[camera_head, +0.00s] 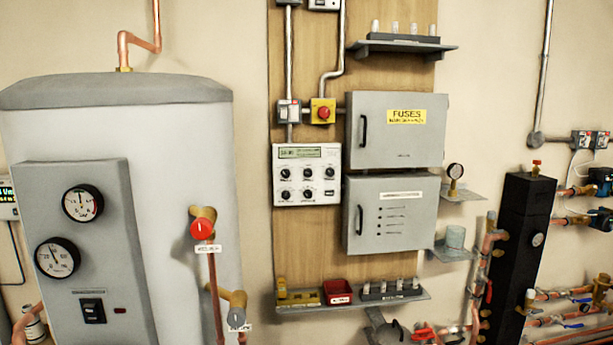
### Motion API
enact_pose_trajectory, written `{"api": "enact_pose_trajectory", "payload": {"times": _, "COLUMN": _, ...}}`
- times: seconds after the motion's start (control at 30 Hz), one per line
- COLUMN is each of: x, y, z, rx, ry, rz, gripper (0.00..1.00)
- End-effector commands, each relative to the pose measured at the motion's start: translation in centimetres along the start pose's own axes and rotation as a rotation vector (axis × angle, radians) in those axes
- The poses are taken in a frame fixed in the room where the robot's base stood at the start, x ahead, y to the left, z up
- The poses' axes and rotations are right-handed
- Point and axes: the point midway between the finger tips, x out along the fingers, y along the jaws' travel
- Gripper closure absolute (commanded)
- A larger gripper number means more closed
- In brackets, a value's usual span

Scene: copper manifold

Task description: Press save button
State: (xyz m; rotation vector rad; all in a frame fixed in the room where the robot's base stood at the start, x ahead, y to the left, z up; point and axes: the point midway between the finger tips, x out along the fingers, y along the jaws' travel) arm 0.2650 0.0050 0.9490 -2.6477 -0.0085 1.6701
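A white control panel (279,185) is mounted on the wooden board at the middle of the view. It has a small greenish display (300,153) at its top and two rows of dark round knobs below. A small rectangular control (329,193) sits at the lower right of the panel; it may be a button, but its label is too small to read. No button marked save can be made out. My gripper is not in view.
Grey fuse boxes (396,155) stand right of the panel, with a red emergency button (323,112) above it. A shelf (350,304) with small bins juts out below. A large grey tank (180,140) stands left, and a black column (520,240) with copper pipes right.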

Motion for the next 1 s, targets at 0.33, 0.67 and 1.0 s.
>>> {"api": "enact_pose_trajectory", "payload": {"times": 0.33, "x": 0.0, "y": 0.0, "z": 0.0, "rx": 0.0, "ry": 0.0, "rz": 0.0, "gripper": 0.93}}
{"api": "enact_pose_trajectory", "payload": {"times": 0.67, "x": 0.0, "y": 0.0, "z": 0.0, "rx": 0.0, "ry": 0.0, "rz": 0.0, "gripper": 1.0}}
{"api": "enact_pose_trajectory", "payload": {"times": 1.0, "x": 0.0, "y": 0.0, "z": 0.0, "rx": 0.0, "ry": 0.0, "rz": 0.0, "gripper": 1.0}}
